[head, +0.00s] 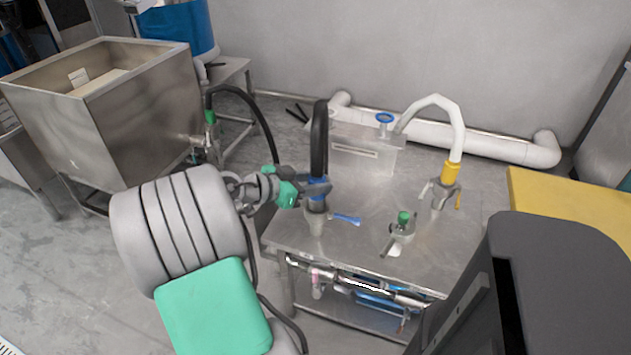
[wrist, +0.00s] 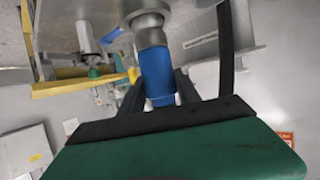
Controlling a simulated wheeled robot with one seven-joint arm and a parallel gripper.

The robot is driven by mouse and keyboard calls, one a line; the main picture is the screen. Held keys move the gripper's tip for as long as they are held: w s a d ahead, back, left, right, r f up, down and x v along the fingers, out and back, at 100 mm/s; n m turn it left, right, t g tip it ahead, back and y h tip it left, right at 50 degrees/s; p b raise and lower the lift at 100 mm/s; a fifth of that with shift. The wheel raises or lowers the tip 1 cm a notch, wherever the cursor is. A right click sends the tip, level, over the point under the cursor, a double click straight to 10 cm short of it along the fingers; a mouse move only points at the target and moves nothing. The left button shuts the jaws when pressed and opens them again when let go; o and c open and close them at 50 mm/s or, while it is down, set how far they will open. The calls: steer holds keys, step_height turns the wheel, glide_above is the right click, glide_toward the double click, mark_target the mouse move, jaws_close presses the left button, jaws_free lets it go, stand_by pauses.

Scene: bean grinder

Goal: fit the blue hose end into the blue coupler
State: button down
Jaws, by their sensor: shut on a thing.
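The black hose (head: 319,135) arches down to its blue hose end (head: 317,206). My gripper (head: 319,188) is shut on this end from the left and holds it upright over the blue coupler (head: 315,226), a grey metal fitting with a blue lever (head: 347,219) out to its right. In the wrist view the blue hose end (wrist: 157,74) sits between my dark fingers (wrist: 158,92). Its tip meets or lines up with the grey coupler (wrist: 149,20); I cannot tell how deep it sits. The blue lever (wrist: 112,35) also shows there.
A white hose (head: 440,105) with a yellow end (head: 450,173) sits in another coupler on the metal table (head: 355,255). A green-capped coupler (head: 402,225) has no hose. A clear box (head: 365,150) stands behind. A steel hopper (head: 130,110) is at left.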

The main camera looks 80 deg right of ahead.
steer(key=shift+f+b, duration=1.25)
steer(key=shift+f, duration=0.15)
steer(key=c, duration=0.8)
jaws_free()
steer(key=p+v, duration=0.1)
steer(key=v, duration=0.7)
steer(key=shift+d, duration=0.1)
